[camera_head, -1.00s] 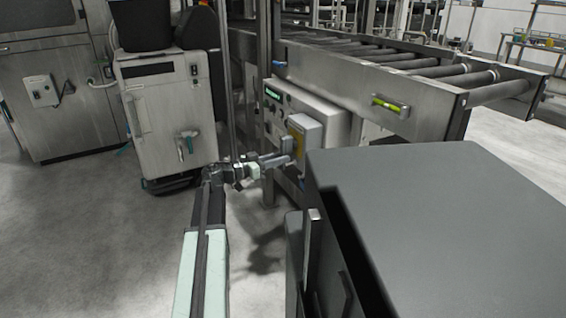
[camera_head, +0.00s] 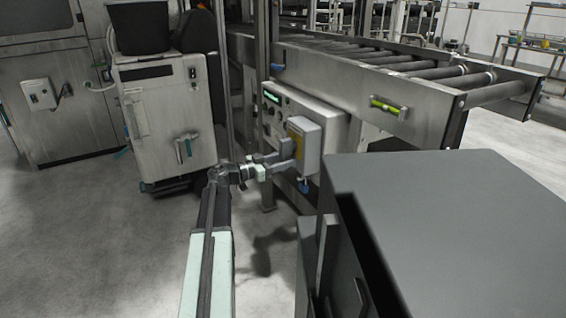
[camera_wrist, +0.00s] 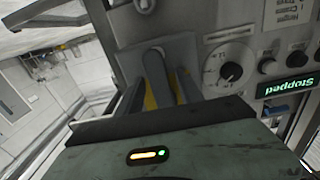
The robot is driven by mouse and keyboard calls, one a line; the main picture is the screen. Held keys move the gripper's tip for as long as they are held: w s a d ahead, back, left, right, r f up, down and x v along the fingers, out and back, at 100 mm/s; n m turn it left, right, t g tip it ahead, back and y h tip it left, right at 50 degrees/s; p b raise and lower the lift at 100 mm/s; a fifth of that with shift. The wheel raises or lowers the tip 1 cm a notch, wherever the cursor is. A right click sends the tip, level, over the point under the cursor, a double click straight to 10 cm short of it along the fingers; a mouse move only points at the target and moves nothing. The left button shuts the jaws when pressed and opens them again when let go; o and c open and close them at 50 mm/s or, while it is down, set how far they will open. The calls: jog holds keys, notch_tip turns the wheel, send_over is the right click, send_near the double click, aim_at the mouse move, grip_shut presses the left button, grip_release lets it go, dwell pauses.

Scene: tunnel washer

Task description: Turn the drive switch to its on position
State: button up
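The drive switch is a grey box (camera_head: 311,147) with a yellow face, on the front of the control panel (camera_head: 330,118). My gripper (camera_head: 287,158) is at the yellow face, its two fingers visibly apart. In the wrist view, the grey switch box (camera_wrist: 190,48) and a strip of yellow show just beyond my gripper (camera_wrist: 160,92). Grey upright shapes there overlap, so I cannot tell finger from switch handle or whether they touch. A round dial (camera_wrist: 228,66) and a green display (camera_wrist: 288,87) reading "Stopped" are on the panel to the right.
A large dark grey cabinet (camera_head: 440,220) stands close at the right of my arm. The roller conveyor (camera_head: 400,70) runs behind the panel. A light cabinet (camera_head: 165,115) stands on the left. The floor (camera_head: 90,230) at the left front is clear.

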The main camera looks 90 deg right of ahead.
jog(key=shift+w, duration=0.2)
jog(key=v, duration=0.7)
jog(key=shift+w+a, duration=0.15)
jog(key=shift+w, duration=0.1)
